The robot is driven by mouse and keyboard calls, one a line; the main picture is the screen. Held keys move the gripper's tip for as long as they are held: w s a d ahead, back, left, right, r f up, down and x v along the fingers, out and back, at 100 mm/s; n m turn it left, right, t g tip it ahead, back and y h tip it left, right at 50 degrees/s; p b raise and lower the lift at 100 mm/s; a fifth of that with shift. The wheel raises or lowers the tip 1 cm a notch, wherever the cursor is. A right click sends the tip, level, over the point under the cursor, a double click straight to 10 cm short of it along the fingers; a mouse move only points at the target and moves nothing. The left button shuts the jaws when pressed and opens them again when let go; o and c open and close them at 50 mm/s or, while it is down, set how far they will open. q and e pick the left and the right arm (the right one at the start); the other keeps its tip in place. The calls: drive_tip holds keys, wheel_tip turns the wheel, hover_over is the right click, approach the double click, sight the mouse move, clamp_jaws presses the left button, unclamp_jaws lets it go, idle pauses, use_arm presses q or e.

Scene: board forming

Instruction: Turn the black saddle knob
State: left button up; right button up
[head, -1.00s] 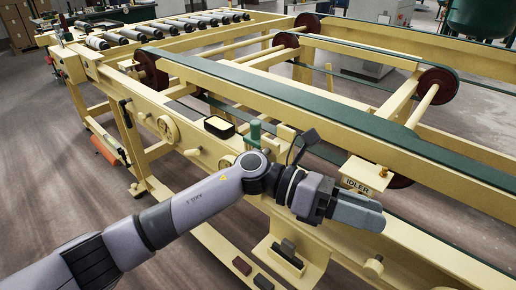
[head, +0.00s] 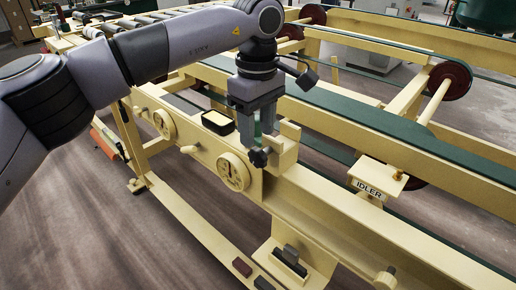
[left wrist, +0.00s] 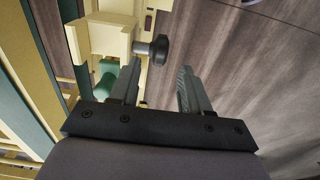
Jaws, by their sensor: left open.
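The black saddle knob (head: 259,157) sticks out from the front of a cream block on the machine's rail. My left gripper (head: 255,136) points down just above the knob and is open. My right gripper is not in view.
Cream dials (head: 233,171) sit on the machine's front to the left of the knob. A black tray (head: 217,122) stands on the rail close to the gripper. An IDLER sign (head: 369,189) is at the right.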

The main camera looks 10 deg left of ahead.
sight(257, 149)
use_arm(q)
drive_tip(key=shift+f, duration=2.8)
clamp_jaws()
